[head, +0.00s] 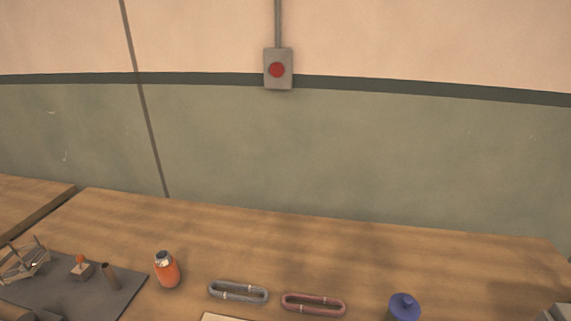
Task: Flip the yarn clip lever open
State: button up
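A small light block with an orange upright piece (81,267) sits on a dark grey mat (120,287) at the lower left. It may be the yarn clip with its lever, but it is too small to tell, and I cannot tell how the lever stands. A short brown upright peg (111,276) is just right of it. A blue-grey yarn skein (238,292) and a reddish yarn skein (313,304) lie side by side on the wooden table. My gripper is not in view.
A wooden frame (24,261) stands on the mat's left side. An orange bottle (166,270) is right of the mat. A blue-purple object (404,306) is at the lower right. The back of the table (330,245) is clear. A red button box (278,69) is on the wall.

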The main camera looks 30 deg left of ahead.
aim_at(80, 258)
jog(key=u, duration=1.95)
jog(key=j+u, duration=0.15)
jog(key=u, duration=0.35)
jog(key=i+j, duration=0.1)
jog(key=j, duration=0.8)
jog(key=k+u, duration=0.05)
